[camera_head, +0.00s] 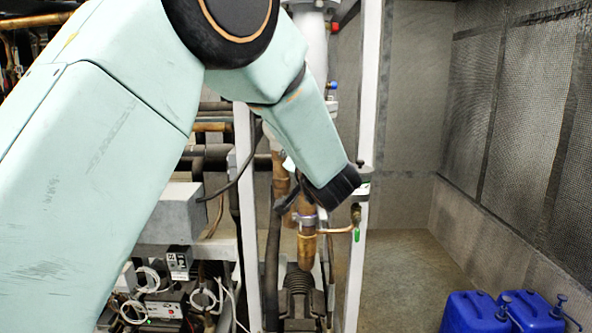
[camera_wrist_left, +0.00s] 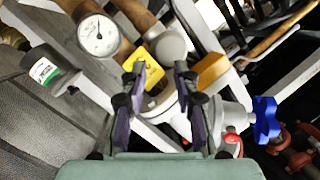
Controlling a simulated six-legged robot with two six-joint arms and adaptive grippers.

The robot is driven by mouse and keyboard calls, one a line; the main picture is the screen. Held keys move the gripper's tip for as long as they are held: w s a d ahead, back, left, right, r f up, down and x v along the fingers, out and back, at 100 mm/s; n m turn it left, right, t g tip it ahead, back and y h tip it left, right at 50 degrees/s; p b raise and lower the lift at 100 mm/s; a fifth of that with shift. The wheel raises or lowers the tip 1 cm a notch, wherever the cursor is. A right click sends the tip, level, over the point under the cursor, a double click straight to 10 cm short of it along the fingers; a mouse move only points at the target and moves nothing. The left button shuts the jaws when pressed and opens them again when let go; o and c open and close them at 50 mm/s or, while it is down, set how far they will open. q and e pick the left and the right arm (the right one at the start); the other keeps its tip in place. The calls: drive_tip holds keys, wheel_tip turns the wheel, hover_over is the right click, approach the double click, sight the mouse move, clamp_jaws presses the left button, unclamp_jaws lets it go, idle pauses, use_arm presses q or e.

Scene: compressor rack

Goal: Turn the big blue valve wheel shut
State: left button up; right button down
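A blue valve wheel (camera_wrist_left: 265,118) with a lobed rim sits at the right of the left wrist view, on a pale grey valve body (camera_wrist_left: 230,117). My left gripper (camera_wrist_left: 160,75) is open, with its two dark fingers apart and nothing held between them. The wheel lies to the right of the fingers, clear of them. In the head view my left arm reaches from the left to the rack, and its fingers are mostly hidden behind the wrist. A small blue part (camera_head: 332,85) shows behind the arm there; I cannot tell whether it is the wheel. My right gripper is not in view.
A pressure gauge (camera_wrist_left: 98,35), a yellow tag (camera_wrist_left: 146,66) and pipes crowd around the fingers. A white rack post (camera_head: 366,110) and a copper pipe (camera_head: 307,250) stand near my wrist. Blue canisters (camera_head: 475,312) stand at lower right; the floor (camera_head: 400,260) between is clear.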

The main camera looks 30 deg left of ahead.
use_arm(q)
drive_tip(key=shift+f, duration=0.6)
